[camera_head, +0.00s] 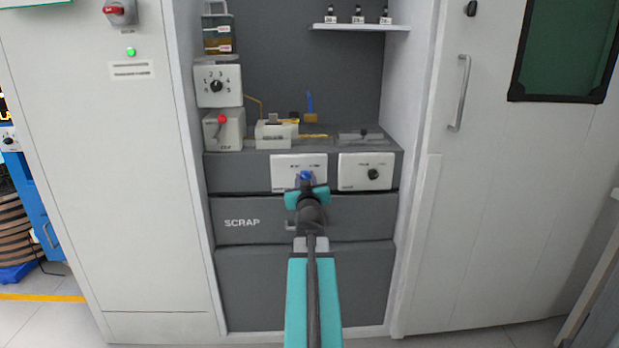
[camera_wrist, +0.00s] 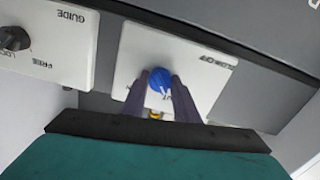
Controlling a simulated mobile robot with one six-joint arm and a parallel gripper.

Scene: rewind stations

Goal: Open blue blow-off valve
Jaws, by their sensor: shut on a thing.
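The blue blow-off valve is a round blue knob (camera_wrist: 161,83) on a white panel (camera_wrist: 205,75) in the wrist view. It also shows in the head view as a small blue spot (camera_head: 305,175) just beyond my gripper, on the left of two white panels. My gripper (camera_wrist: 160,92) has its two dark fingers on either side of the knob, shut on it. A light pointer mark shows on the knob's face. The panel lettering is partly covered by the fingers and knob.
A white guide panel (camera_head: 365,171) with a black knob (camera_head: 373,174) sits just right of the valve panel. Above are a box with a red knob (camera_head: 222,119) and a numbered dial box (camera_head: 217,86). The scrap drawer (camera_head: 265,222) lies below. Cabinet walls flank the recess.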

